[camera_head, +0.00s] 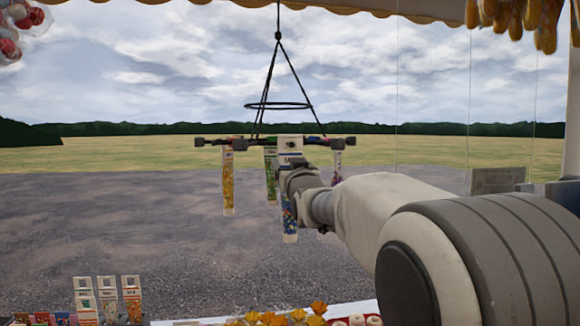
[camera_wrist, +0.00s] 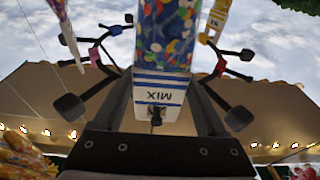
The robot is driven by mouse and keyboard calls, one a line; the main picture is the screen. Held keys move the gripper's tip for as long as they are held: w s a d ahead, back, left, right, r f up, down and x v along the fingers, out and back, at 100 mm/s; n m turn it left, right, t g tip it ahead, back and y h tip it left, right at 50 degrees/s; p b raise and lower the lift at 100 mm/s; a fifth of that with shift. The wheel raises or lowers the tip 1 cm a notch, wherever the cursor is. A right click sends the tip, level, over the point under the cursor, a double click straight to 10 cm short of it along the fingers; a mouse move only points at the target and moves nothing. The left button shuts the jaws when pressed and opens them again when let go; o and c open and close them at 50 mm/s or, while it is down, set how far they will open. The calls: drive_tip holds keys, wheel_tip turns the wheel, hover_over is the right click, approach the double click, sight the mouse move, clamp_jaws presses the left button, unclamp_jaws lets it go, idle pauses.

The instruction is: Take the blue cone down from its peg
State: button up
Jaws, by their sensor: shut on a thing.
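The blue cone (camera_head: 289,222) is a clear tube of mixed sweets with a white, blue-striped header card (camera_head: 289,146). It hangs roughly upright at the front of a suspended peg rack (camera_head: 240,144). My gripper (camera_head: 297,178) is shut on it just below the card. In the wrist view, the fingers of my gripper (camera_wrist: 160,100) lie on both sides of the blue cone (camera_wrist: 166,35), and its card reads MIX. A dark peg knob (camera_wrist: 156,115) shows in front of the card, so the cone is still on its peg.
A yellow cone (camera_head: 228,182) and a green cone (camera_head: 270,178) hang to the left, a purple cone (camera_head: 337,165) to the right. The rack hangs from cords with a black ring (camera_head: 278,106).

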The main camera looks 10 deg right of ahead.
drive_tip(key=b+v, duration=0.1)
drive_tip(key=v, duration=0.1)
drive_tip(key=b+v, duration=0.1)
drive_tip(key=b, duration=0.1)
drive_tip(key=shift+s+r, duration=0.3)
drive_tip(key=shift+s, duration=0.2)
idle(0.4)
